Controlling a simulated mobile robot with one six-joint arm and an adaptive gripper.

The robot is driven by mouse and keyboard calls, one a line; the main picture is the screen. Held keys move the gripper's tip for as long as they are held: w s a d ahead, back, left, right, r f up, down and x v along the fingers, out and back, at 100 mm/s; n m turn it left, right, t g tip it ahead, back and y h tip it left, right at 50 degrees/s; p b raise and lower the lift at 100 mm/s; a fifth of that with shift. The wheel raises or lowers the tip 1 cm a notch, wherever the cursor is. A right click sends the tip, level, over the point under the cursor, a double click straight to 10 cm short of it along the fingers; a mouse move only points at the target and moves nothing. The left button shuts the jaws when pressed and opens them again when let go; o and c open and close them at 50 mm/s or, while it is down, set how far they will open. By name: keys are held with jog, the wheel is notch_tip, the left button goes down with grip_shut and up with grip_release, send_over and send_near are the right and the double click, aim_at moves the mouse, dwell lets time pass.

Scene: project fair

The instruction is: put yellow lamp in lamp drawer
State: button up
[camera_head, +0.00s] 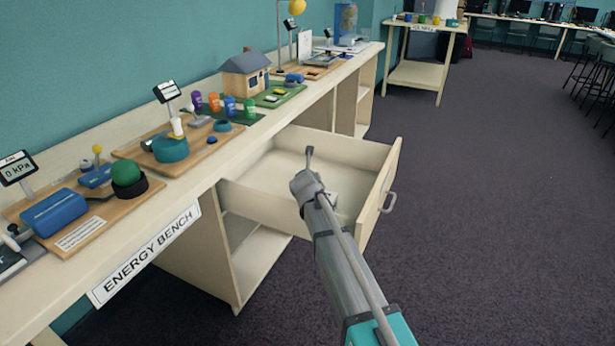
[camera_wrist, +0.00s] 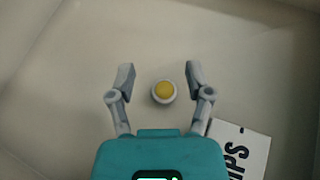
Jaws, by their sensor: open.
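The yellow lamp (camera_wrist: 164,91) shows in the wrist view as a round yellow top in a white ring. It appears to rest on the pale drawer floor between my fingers, with a gap on either side. My gripper (camera_wrist: 160,68) is open and not touching it. The lamp drawer (camera_head: 383,190) is pulled out from the bench in the head view, and my arm reaches over it. A white label (camera_wrist: 240,150) ending in "PS" lies at the lower right of the wrist view. In the head view I cannot make out the lamp.
The energy bench (camera_head: 190,190) runs along the wall, with a model house (camera_head: 245,75), coloured canisters (camera_head: 230,105) and a green ball (camera_head: 125,172) on boards. The drawer walls surround my gripper. Open carpet (camera_head: 490,200) lies to the right.

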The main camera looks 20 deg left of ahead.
jog(key=shift+r, duration=0.2)
jog(key=shift+r+p, duration=0.4)
jog(key=shift+p, duration=0.15)
jog(key=shift+s+d+r+p, duration=0.1)
jog(key=shift+s+r+p, duration=0.1)
jog(key=shift+r+p, duration=0.1)
jog(key=p+v, duration=0.4)
jog(key=v, duration=0.7)
jog(key=shift+s+p, duration=0.2)
jog(key=shift+p, duration=0.15)
